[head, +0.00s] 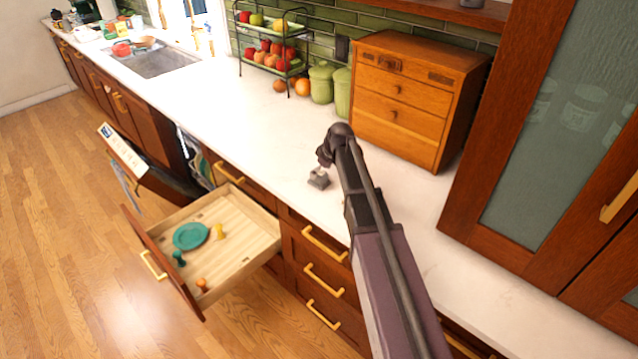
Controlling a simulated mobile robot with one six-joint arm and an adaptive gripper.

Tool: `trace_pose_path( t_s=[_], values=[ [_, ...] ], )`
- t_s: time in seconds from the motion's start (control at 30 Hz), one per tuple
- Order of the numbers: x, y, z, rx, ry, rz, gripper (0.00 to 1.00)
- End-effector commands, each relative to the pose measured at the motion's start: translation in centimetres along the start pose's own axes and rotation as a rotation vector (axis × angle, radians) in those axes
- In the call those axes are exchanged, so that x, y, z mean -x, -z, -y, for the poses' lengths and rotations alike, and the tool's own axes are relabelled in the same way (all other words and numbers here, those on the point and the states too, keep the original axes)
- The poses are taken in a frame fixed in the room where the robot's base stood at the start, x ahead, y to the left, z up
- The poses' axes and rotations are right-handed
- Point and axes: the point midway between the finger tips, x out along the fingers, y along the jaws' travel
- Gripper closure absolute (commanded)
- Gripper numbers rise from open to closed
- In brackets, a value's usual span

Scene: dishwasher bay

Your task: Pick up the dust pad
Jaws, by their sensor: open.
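I cannot make out for certain which thing is the dust pad. A flat round teal piece (191,236) lies in the open drawer (249,242), towards its far side. A small dark green piece (179,258), a yellow piece (220,231) and an orange piece (202,284) are also in the drawer. My gripper (318,182) is small in the head view, pointing down over the white counter, to the right of the drawer and above it. It is open, and I see nothing held in it.
The dishwasher door (122,150) hangs partly open left of the drawer. A wooden chest (412,95), green canisters (321,82) and a two-tier fruit rack (270,45) stand along the wall. A sink (160,60) is farther left. The counter (225,115) is clear in front.

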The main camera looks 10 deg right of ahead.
Motion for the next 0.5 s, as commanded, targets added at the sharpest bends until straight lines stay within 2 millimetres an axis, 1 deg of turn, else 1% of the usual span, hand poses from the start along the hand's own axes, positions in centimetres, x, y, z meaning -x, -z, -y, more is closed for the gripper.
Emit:
trace_pose_path(
  t_s=[0.03,0.2,0.5],
  values=[
    [-0.9,-0.1,-0.1,0.0,0.0,0.0,0.06],
    [-1.9,-0.1,0.0,0.0,0.0,0.0,0.06],
    [-2.3,0.1,0.1,0.001,0.0,0.0,0.06]
  ],
)
